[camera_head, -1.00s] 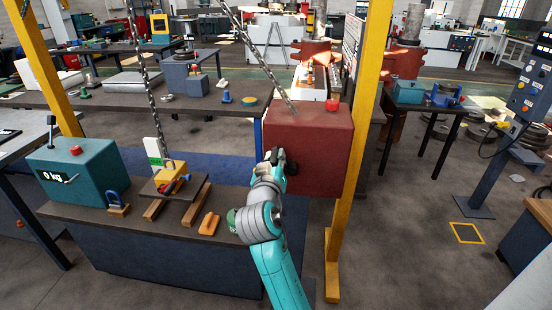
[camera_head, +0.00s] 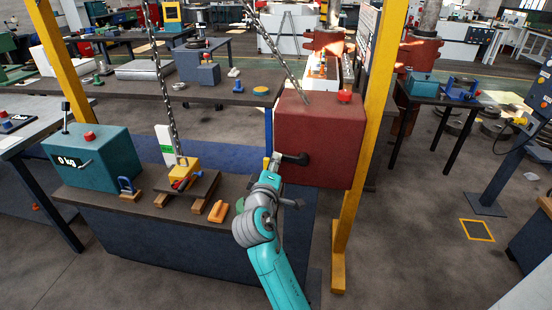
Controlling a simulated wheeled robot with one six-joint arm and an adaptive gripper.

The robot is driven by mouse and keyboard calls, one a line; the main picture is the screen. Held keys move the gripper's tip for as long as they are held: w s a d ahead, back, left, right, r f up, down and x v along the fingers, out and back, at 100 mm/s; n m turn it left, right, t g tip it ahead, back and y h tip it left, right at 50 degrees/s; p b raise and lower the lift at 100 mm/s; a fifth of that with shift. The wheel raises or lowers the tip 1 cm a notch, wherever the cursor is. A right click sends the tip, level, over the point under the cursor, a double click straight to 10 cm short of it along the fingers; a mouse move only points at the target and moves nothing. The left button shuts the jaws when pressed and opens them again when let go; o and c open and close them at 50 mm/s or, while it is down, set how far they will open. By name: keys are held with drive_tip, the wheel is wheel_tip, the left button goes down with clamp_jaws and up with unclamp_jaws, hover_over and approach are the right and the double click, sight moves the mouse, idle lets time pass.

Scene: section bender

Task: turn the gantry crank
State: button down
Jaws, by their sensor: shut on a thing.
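The gantry crank (camera_head: 296,158) is a dark arm on the front of a dark red box (camera_head: 325,130) beside the yellow gantry post. It extends to the left from its hub. My gripper (camera_head: 274,162) is shut on the crank's handle at its left end. The fingers are small here and mostly hide the handle. Chains (camera_head: 168,105) run down from above. One ends at a yellow block (camera_head: 184,165) on a dark plate over wooden blocks on the bench; the other reaches the red box.
A teal box reading 0 kg (camera_head: 90,155) stands at the bench's left. An orange block (camera_head: 218,211) lies near my arm. The yellow post (camera_head: 372,140) stands close to the right of the red box. Open floor (camera_head: 410,225) lies right of the post.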

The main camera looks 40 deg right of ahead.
drive_tip(key=shift+s+d+f+n, duration=0.15)
drive_tip(key=shift+f+n, duration=1.55)
drive_tip(key=shift+f, duration=0.1)
drive_tip(key=c, duration=1)
unclamp_jaws()
drive_tip(key=shift+o, duration=0.2)
drive_tip(key=v, duration=1.2)
drive_tip(key=shift+s, duration=0.1)
